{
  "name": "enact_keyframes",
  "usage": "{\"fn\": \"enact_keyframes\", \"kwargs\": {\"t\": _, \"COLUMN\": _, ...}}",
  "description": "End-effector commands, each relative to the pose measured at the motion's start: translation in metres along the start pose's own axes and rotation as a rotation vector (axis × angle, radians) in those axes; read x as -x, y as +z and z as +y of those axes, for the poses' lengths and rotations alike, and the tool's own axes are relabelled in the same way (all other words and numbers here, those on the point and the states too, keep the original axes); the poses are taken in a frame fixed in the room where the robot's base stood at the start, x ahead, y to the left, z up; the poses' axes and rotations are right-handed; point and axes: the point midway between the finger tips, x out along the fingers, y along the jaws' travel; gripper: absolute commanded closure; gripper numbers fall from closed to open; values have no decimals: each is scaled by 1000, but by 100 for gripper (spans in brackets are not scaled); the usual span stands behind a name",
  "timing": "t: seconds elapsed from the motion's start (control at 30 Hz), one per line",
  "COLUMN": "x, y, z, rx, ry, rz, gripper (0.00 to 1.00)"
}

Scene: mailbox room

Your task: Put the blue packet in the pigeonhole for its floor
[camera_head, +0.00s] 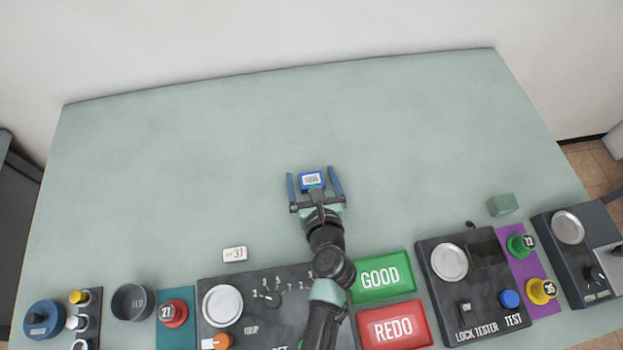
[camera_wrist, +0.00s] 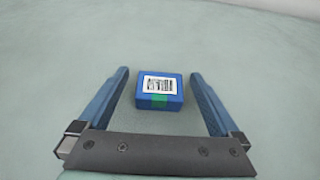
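The blue packet (camera_head: 311,180) lies on the pale green table, with a white printed label on top. In the wrist view the blue packet (camera_wrist: 159,92) also shows a small green mark on its near side. My gripper (camera_head: 314,177) is open, with one finger on each side of the packet. In the wrist view my gripper (camera_wrist: 158,85) shows gaps between both fingers and the packet, so it is not held. The label print is too small to read. No pigeonholes are in view.
Along the near edge are a green GOOD panel (camera_head: 381,277), a red REDO panel (camera_head: 393,325), a lock tester (camera_head: 478,318), a small white "31" tag (camera_head: 235,254) and a dark cup (camera_head: 132,302). A green block (camera_head: 501,205) sits at right. The table's far half is clear.

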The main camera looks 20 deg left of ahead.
Motion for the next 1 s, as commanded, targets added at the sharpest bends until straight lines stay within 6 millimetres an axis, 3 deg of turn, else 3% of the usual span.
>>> {"fn": "enact_keyframes", "kwargs": {"t": 0.07, "x": 0, "y": 0, "z": 0, "rx": 0, "ry": 0, "rz": 0, "gripper": 16}}
{"fn": "enact_keyframes", "kwargs": {"t": 0.53, "x": 0, "y": 0, "z": 0, "rx": 0, "ry": 0, "rz": -1, "gripper": 100}}
{"fn": "enact_keyframes", "kwargs": {"t": 0.77, "x": 3, "y": 6, "z": 0, "rx": 1, "ry": -1, "rz": -2, "gripper": 100}}
{"fn": "enact_keyframes", "kwargs": {"t": 1.0, "x": 20, "y": 49, "z": -1, "rx": 2, "ry": -2, "rz": -4, "gripper": 100}}
